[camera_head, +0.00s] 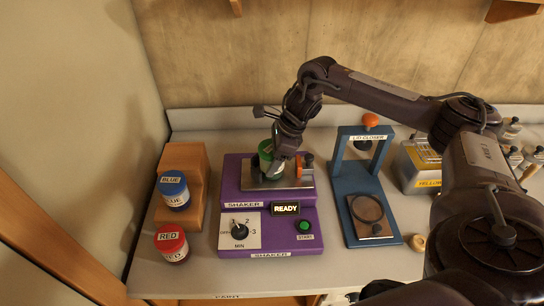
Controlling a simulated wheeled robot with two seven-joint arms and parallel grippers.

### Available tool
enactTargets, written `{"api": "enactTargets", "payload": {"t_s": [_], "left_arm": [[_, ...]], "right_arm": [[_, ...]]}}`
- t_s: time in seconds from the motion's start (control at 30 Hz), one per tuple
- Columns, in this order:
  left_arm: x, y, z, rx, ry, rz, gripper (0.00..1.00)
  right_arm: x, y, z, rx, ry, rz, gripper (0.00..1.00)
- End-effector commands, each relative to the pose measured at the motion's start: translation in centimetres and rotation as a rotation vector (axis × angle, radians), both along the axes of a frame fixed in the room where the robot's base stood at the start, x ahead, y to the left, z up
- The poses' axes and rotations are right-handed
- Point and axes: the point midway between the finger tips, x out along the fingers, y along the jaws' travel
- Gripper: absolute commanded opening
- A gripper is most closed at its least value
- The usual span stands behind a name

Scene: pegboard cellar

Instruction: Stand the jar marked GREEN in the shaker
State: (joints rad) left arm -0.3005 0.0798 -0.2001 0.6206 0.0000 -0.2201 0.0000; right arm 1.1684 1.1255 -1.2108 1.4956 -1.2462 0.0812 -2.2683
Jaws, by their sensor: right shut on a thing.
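The green jar (266,150) is at the back of the purple shaker (231,180), over its metal plate. My right gripper (279,155) is shut on it, coming from above and behind, and hides part of the jar. I cannot tell whether the jar touches the plate. The shaker's front has a minutes dial (240,231), a lit READY display (286,209) and a green START button (304,226). My left gripper is not in view.
A blue jar (174,191) stands on a wooden stepped block (184,158) at the left, with a red jar (172,244) in front. A blue lid closer (364,180) stands right of the shaker. A yellow-labelled container (422,167) is farther right, partly behind my right arm.

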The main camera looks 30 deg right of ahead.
Motion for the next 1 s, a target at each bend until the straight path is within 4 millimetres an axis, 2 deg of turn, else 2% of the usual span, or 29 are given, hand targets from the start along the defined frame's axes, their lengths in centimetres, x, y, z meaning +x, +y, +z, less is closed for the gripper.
{"api": "enactTargets", "payload": {"t_s": [0.03, 0.07, 0.23, 0.57, 0.63, 0.77, 0.9, 1.0], "left_arm": [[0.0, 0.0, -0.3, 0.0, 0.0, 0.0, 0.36], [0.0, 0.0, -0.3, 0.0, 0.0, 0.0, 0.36], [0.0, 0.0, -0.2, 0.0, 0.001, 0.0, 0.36], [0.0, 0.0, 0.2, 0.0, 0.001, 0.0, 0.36], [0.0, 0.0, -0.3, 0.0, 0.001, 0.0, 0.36], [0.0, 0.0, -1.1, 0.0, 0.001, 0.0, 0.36], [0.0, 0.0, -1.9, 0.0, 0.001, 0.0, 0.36], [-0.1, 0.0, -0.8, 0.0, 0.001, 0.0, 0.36]], "right_arm": [[0.0, 0.0, -0.3, 0.0, -0.001, 0.0, 0.32], [0.0, 0.0, -0.3, 0.0, 0.0, 0.0, 0.67], [0.0, 0.0, -0.2, 0.0, 0.001, 0.0, 0.87], [0.0, 0.0, 0.3, 0.0, 0.0, 0.0, 0.87], [-0.1, -0.3, 0.6, -0.001, -0.001, -0.002, 0.87], [-0.5, -1.0, 2.6, 0.0, -0.004, -0.002, 0.87], [-1.1, -2.0, 5.6, -0.001, -0.005, -0.002, 0.87], [-1.6, -2.7, 8.1, -0.002, -0.003, -0.002, 0.87]]}}
